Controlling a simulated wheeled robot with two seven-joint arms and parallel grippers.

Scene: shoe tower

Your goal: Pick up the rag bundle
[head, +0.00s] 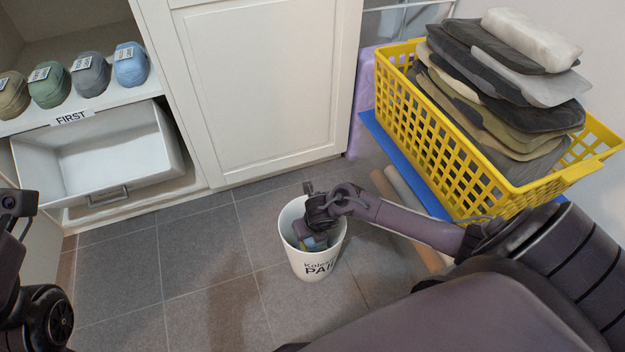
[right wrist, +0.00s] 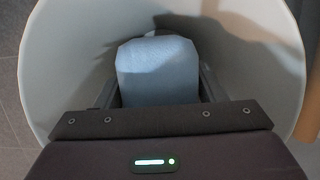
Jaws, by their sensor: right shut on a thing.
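A pale blue rag bundle (right wrist: 158,72) is inside the white bucket (right wrist: 45,60), between the two fingers of my right gripper (right wrist: 158,85). My right gripper is shut on it. In the head view, my right gripper (head: 316,236) reaches down into the white bucket (head: 318,268), which stands upright on the floor. Only a little blue shows there, and the gripper hides most of the bundle. Parts of my left arm show at the left edge, but its fingers are not visible.
Several labelled bundles (head: 90,75) sit on the shelf at upper left, above an open white drawer (head: 95,160) marked FIRST. Tiled floor left of the bucket is clear.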

